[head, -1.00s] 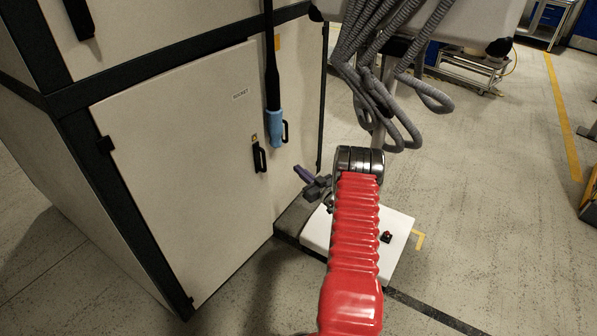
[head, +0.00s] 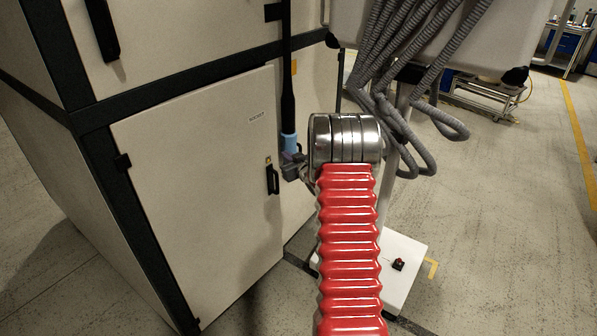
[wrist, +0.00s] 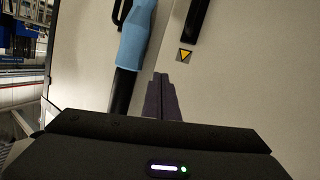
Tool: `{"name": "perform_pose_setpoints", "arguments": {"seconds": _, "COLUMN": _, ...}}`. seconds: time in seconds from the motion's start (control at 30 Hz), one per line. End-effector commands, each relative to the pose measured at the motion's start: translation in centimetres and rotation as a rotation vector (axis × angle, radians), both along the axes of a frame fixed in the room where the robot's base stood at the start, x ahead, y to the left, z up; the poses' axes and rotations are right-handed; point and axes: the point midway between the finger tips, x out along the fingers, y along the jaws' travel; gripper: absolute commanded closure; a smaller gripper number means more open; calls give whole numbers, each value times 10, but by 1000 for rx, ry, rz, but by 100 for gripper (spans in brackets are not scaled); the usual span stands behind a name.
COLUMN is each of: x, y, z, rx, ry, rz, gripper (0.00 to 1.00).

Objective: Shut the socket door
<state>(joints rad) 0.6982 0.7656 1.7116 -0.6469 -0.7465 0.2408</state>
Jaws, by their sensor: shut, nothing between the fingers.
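The socket door (head: 195,195) is the pale lower panel of the cabinet, with a small "SOCKET" label, dark hinges on its left and a black handle (head: 272,179) near its right edge. It looks flush or nearly flush with the frame; I cannot tell if a small gap remains. My gripper (head: 290,165) is just right of the handle, partly hidden by my wrist. In the wrist view its dark fingers (wrist: 160,90) are together and empty, below the door handle (wrist: 196,20) and a yellow warning sticker (wrist: 184,55). Contact with the door cannot be made out.
A blue-ended black lance (head: 289,142) hangs on the cabinet beside the handle, close to my fingers; its blue part fills the wrist view's upper left (wrist: 135,35). Grey coiled hoses (head: 400,110) hang at right. A white floor box (head: 400,275) stands below.

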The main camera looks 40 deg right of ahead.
Motion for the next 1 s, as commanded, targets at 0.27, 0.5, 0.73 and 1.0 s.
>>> {"name": "perform_pose_setpoints", "arguments": {"seconds": 0.27, "x": -1, "y": 52, "z": 65, "rx": -12, "ry": 91, "rz": -38, "gripper": 100}}
{"name": "perform_pose_setpoints", "arguments": {"seconds": 0.5, "x": -19, "y": 100, "z": 109, "rx": -4, "ry": 171, "rz": -66, "gripper": 100}}
{"name": "perform_pose_setpoints", "arguments": {"seconds": 0.73, "x": -48, "y": 151, "z": 143, "rx": 14, "ry": 248, "rz": -82, "gripper": 100}}
{"name": "perform_pose_setpoints", "arguments": {"seconds": 1.0, "x": -96, "y": 212, "z": 172, "rx": 46, "ry": 343, "rz": -85, "gripper": 100}}
